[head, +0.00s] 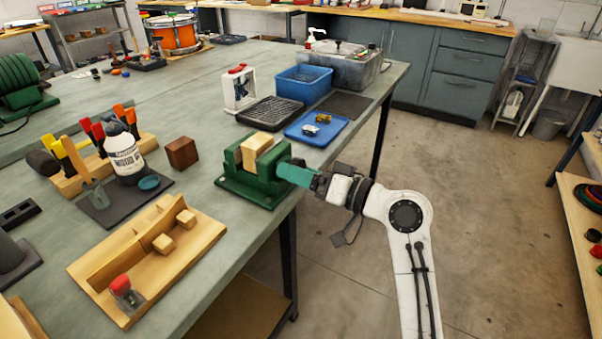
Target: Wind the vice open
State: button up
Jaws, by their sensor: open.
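The green vice (245,188) sits at the right edge of the bench. A pale wooden block (258,146) stands between its jaws; whether the jaws press on it is too small to tell. A lighter green cylindrical part (292,173) sticks out of the vice's right side, past the bench edge. My gripper (318,182) is at the outer end of this part, coming from the right. It is open. Its fingertips are small and dark, and I cannot tell whether they touch the vice. The vice's handle is not clearly visible behind my gripper.
Left of the vice are a brown wooden cube (182,153), a white bottle (124,155) and a wooden tray (105,262). Behind it are a black ribbed tray (270,113), a blue tray (316,129) and a blue bin (303,82). Open floor (470,200) lies to the right.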

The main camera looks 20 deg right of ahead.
jog(key=shift+s+d, duration=0.1)
jog(key=shift+d, duration=0.05)
jog(key=v, duration=1)
jog(key=shift+s, duration=0.2)
jog(key=shift+d, duration=0.1)
jog(key=w+a+m+p, duration=0.3)
jog(key=w+m+p, duration=0.1)
jog(key=m+p, duration=0.6)
jog(key=w+a+m+p, duration=0.3)
jog(key=m+p, duration=0.7)
jog(key=m, duration=0.7)
jog(key=shift+w+p, duration=0.3)
jog(key=shift+w, duration=0.65)
jog(key=shift+a+r, duration=0.1)
jog(key=shift+c, duration=0.3)
